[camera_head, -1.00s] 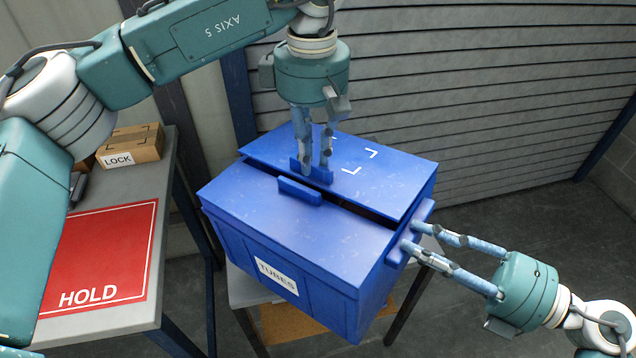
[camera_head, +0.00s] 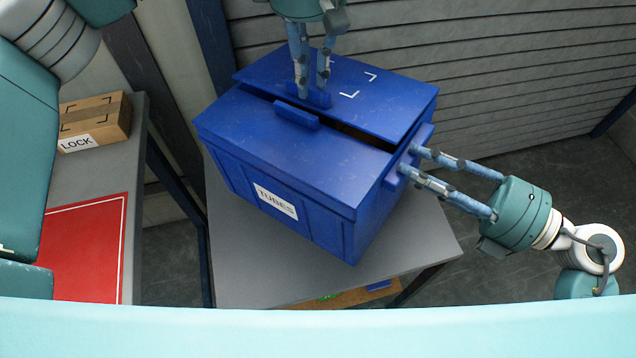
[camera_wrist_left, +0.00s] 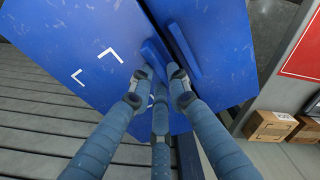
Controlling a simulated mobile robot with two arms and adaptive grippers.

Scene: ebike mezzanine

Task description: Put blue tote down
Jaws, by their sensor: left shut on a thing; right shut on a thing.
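The blue tote (camera_head: 275,155) has a white TUBES label and a two-flap lid with a dark gap between the flaps. It is over the grey table (camera_head: 240,285); I cannot tell whether its bottom touches the top. My left gripper (camera_head: 311,92) comes from above and is shut on the handle of the far lid flap. In the left wrist view, my left gripper's fingers (camera_wrist_left: 158,92) close around that handle. My right gripper (camera_head: 406,164) is shut on the handle at the tote's right end. The tote's underside is hidden.
A second grey table at left holds a red sheet (camera_head: 88,250) and a cardboard LOCK box (camera_head: 95,120). A slatted shutter (camera_head: 520,80) stands close behind the tote. Bare tabletop shows in front of the tote. A brown board (camera_head: 345,297) lies below the table.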

